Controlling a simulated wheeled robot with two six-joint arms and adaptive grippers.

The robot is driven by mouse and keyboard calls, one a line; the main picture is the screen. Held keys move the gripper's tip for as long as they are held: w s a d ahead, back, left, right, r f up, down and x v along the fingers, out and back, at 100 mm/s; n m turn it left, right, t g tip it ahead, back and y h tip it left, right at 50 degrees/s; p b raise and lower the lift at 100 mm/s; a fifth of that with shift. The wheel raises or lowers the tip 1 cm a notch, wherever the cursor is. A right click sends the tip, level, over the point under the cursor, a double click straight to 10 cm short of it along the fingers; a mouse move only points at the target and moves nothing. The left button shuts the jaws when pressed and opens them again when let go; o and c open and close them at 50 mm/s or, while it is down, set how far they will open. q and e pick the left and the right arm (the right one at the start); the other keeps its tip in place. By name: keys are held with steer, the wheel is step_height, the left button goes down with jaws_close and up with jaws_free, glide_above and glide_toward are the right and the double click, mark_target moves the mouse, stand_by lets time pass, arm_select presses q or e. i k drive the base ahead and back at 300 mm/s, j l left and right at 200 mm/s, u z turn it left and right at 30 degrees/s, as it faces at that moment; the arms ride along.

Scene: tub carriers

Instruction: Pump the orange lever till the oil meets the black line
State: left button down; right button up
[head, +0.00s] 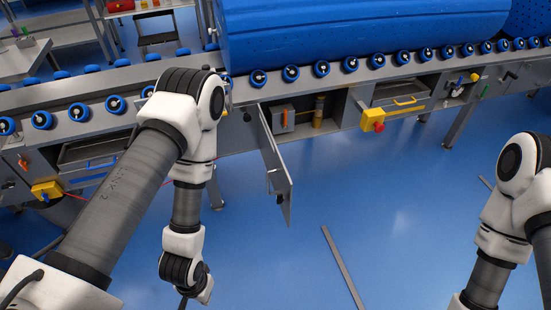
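A small orange lever (285,119) shows on a grey box (280,119) inside an open cabinet bay under the conveyor. To its right stands an amber, oil-coloured cylinder (319,109). It is too small to make out an oil level or a black line. The bay's grey door (274,165) hangs open toward me, left of the lever. My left arm comes in from the left and its wrist ends low in the picture, well below the bay. My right arm is at the lower right. Neither gripper shows, and nothing touches the lever.
A roller conveyor with blue wheels (291,73) carries a large blue tub (365,30). A yellow box with a red button (378,125) juts out right of the bay. Another orange handle (23,163) is at far left. The blue floor before the bay is mostly clear.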

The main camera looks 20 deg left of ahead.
mark_target(284, 126)
steer(key=i+z, duration=0.25)
steer(key=i+l+z, duration=0.15)
steer(key=i, duration=0.35)
steer(key=i+l+z, duration=0.15)
steer(key=i, duration=0.35)
steer(key=i+u, duration=0.3)
steer(key=l+u, duration=0.15)
steer(key=u, duration=0.2)
